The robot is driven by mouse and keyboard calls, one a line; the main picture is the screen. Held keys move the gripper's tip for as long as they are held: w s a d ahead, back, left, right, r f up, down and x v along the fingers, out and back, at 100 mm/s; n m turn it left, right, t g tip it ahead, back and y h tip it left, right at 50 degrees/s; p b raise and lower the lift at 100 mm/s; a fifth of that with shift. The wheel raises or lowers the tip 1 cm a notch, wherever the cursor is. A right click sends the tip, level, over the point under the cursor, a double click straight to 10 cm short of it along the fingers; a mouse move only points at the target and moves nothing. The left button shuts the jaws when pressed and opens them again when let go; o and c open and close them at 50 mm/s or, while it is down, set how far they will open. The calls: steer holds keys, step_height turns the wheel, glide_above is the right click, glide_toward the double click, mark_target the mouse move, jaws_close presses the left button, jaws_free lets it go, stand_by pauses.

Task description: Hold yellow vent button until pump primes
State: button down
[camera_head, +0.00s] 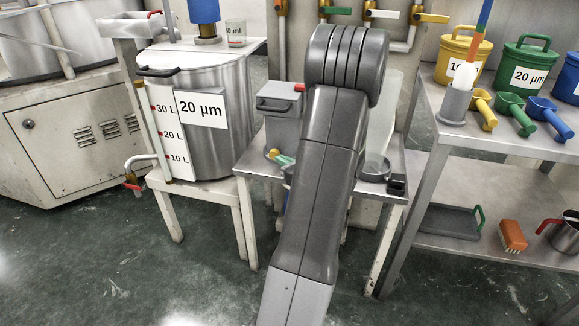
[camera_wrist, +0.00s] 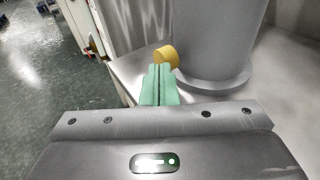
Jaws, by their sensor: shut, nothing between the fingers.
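The yellow vent button (camera_wrist: 167,55) is a short round knob beside the base of a grey rounded body (camera_wrist: 220,35) in the wrist view. In the head view the yellow button (camera_head: 272,154) shows small at the left of my fingertips, below a grey box (camera_head: 282,130) with a dark handle and a red part on top. My gripper (camera_wrist: 160,67) has green fingers pressed together with nothing between them. Their tips are at the near side of the button and overlap its edge in the picture. Whether they touch or press it I cannot tell. In the head view my gripper (camera_head: 284,160) is partly hidden by my arm.
A steel tank (camera_head: 222,140) marked 20 µm stands left of the small table. A round dish (camera_head: 375,170) is on the table's right. A steel shelf at the right holds coloured buckets, scoops, and an orange brush (camera_head: 512,235). Green floor lies open in front.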

steer(key=shift+w, duration=0.1)
steer(key=shift+w, duration=0.7)
steer(key=shift+d+r, duration=0.1)
steer(key=shift+r, duration=0.05)
steer(key=shift+w, duration=0.2)
stand_by(0.7)
steer(key=shift+s, duration=0.1)
stand_by(2.0)
